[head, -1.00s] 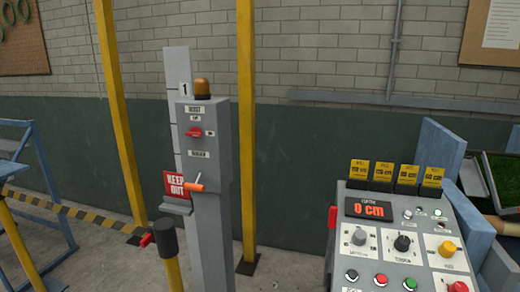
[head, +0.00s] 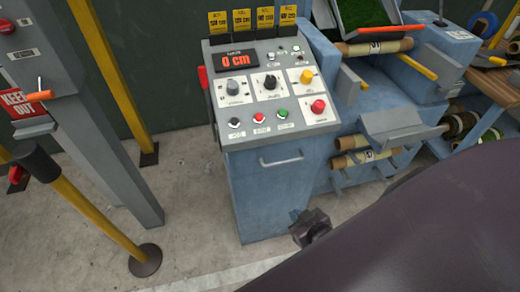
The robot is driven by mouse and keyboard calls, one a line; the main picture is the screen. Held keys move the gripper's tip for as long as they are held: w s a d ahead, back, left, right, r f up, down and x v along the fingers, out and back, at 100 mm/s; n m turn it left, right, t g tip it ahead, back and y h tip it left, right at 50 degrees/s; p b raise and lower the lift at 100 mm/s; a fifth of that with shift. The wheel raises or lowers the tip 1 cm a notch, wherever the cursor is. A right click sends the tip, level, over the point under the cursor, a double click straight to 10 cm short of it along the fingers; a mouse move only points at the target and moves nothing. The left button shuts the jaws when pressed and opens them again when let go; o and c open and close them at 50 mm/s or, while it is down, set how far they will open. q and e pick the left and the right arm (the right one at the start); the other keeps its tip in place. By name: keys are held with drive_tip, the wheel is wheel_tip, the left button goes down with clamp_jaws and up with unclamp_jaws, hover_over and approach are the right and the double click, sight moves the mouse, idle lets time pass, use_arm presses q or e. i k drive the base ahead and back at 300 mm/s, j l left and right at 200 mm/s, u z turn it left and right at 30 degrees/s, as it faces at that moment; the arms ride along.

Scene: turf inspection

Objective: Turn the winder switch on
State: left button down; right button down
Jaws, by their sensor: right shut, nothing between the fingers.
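The grey control panel (head: 220,132) tops a blue cabinet left of centre. It carries a grey rotary knob (head: 232,88), a black one (head: 270,82), a yellow one (head: 306,76) and a red knob (head: 318,106). Black, red and green buttons line its lower edge. Its labels are too small to read, so I cannot tell which control is the winder switch. My right gripper (head: 311,228) is shut and empty, below the panel and apart from it, in front of the cabinet. My left gripper is out of view.
The display (head: 236,60) reads 0 cm. A handle (head: 282,160) sticks out from the cabinet front. The blue machine (head: 370,90) with rollers stands right of the panel. A grey post (head: 90,130) and a yellow barrier post (head: 100,215) stand left. Floor between is clear.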

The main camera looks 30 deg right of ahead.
sight(317, 108)
drive_tip(key=z, duration=1.45)
